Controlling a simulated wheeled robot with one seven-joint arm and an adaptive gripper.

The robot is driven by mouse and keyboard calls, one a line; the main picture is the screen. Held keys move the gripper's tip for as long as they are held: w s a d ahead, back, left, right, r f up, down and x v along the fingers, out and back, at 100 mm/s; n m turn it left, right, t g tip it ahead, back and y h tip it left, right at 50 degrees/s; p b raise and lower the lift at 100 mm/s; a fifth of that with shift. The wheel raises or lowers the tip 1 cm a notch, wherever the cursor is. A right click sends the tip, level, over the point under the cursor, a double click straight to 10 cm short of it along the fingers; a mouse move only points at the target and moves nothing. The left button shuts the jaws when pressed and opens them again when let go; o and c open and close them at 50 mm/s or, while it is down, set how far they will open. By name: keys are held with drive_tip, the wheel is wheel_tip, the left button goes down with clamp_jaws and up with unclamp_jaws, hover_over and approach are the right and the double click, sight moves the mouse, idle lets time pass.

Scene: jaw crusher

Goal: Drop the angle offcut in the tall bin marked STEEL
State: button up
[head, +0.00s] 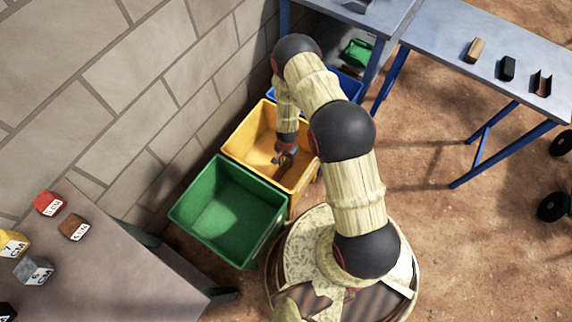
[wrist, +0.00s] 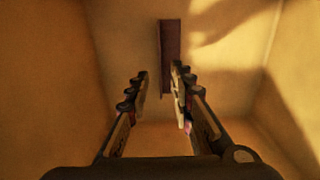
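My gripper (head: 286,155) points down into the yellow bin (head: 238,133). In the wrist view my gripper (wrist: 157,85) has its two fingers apart, with nothing held between them. A long dark reddish-brown bar (wrist: 170,45), which looks like the angle offcut, is beyond the fingertips inside the yellow bin. It seems to lie on the bin floor, and the right finger overlaps its near end. No STEEL marking can be read on any bin in these views.
A green bin (head: 180,212) stands in front of the yellow one, and a blue bin (head: 351,84) behind it. A stone wall is at left. A table at right holds a tan block (head: 475,50), a black block (head: 507,68) and a dark channel-shaped piece (head: 542,84).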

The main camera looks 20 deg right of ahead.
drive_tip(key=w+a+r+n+t+p, duration=0.1)
drive_tip(key=w+r+n, duration=0.15)
drive_tip(key=r, duration=1.95)
drive_tip(key=w+a+r+n+t+p, duration=0.1)
drive_tip(key=w+r+n+t, duration=0.15)
drive_tip(key=r, duration=1.95)
drive_tip(key=s+r+n, duration=0.1)
drive_tip(key=s+r, duration=0.4)
drive_tip(key=r, duration=0.4)
drive_tip(key=s+r+n, duration=0.2)
drive_tip(key=s+r, duration=0.2)
drive_tip(key=r, duration=0.4)
drive_tip(key=s+r+n+t, duration=0.1)
drive_tip(key=s+r, duration=0.3)
drive_tip(key=s, duration=0.4)
drive_tip(key=s+r+n+t, duration=0.1)
drive_tip(key=s+r, duration=0.3)
drive_tip(key=s, duration=0.4)
drive_tip(key=shift+d+r+n, duration=0.25)
drive_tip(key=shift+d+n, duration=0.05)
drive_tip(key=shift+n, duration=0.1)
drive_tip(key=shift+f+b, duration=0.1)
drive_tip(key=shift+b, duration=0.2)
